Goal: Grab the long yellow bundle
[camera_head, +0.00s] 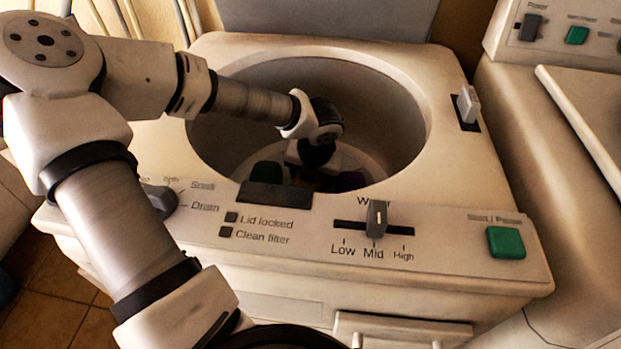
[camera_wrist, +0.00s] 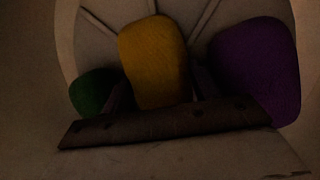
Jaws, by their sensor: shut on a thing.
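The yellow bundle (camera_wrist: 154,58) stands up in the middle of the dark wrist view, its far end toward the tub floor. My gripper (camera_wrist: 158,90) has one finger on each side of its near part and is shut on it. In the head view my arm reaches down into the open washer tub (camera_head: 400,120).
A green bundle (camera_wrist: 95,91) lies left of the yellow one, and a larger purple bundle (camera_wrist: 258,68) lies right. The tub wall surrounds my wrist. The control panel (camera_head: 300,225), with a slider (camera_head: 377,218) and green button (camera_head: 506,242), fronts the opening.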

